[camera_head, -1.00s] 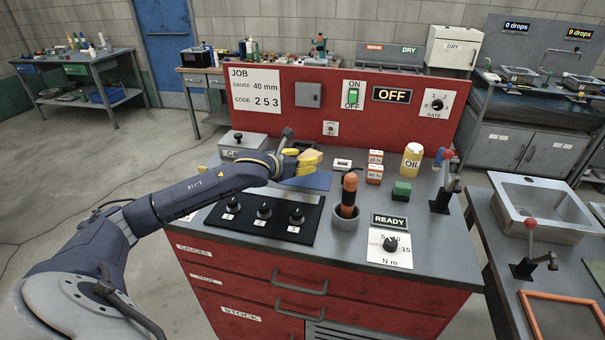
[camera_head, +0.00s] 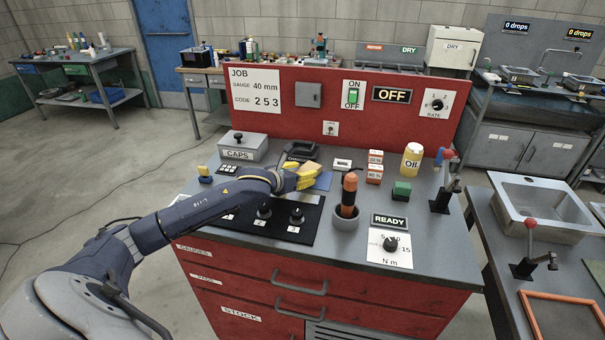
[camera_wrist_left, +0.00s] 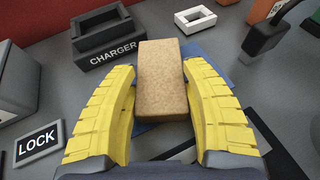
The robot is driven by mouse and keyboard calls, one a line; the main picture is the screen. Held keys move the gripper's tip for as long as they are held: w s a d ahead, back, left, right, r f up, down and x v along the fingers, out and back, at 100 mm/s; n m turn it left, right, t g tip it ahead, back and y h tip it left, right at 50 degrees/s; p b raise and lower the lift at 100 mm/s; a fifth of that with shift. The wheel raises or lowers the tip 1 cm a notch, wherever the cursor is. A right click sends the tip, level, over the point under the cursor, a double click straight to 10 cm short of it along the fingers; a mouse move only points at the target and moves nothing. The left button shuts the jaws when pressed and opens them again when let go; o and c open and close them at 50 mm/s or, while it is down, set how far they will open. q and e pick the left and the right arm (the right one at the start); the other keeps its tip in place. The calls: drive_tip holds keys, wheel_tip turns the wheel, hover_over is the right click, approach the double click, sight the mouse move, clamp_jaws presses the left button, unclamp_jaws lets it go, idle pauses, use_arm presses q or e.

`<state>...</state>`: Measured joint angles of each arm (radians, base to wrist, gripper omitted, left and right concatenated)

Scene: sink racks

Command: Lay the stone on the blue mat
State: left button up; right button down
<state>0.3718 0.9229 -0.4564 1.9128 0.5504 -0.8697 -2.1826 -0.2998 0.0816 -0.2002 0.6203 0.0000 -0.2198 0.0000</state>
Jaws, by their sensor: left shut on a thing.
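The stone (camera_wrist_left: 162,75) is a tan, rectangular block, held between the yellow fingers of my left gripper (camera_wrist_left: 160,92). In the head view the stone (camera_head: 311,166) shows just beyond the left gripper (camera_head: 304,177). The blue mat (camera_head: 323,182) lies flat on the bench, partly covered by the gripper. In the left wrist view the mat (camera_wrist_left: 219,58) shows beside and beneath the stone. The stone is over the mat; I cannot tell whether it touches it. My right gripper is not in view.
A dark charger (camera_wrist_left: 108,37) stands just behind the mat, with a CAPS box (camera_head: 243,147) to its left. A dark knob panel (camera_head: 265,217) lies in front. An orange-handled tool (camera_head: 349,193) stands in a grey cup to the right, near a green block (camera_head: 401,190).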

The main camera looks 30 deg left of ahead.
use_arm(q)
drive_tip(key=o, duration=1.5)
drive_tip(key=shift+r, duration=0.1)
drive_tip(key=v, duration=1.2)
drive_tip(key=shift+a, duration=0.1)
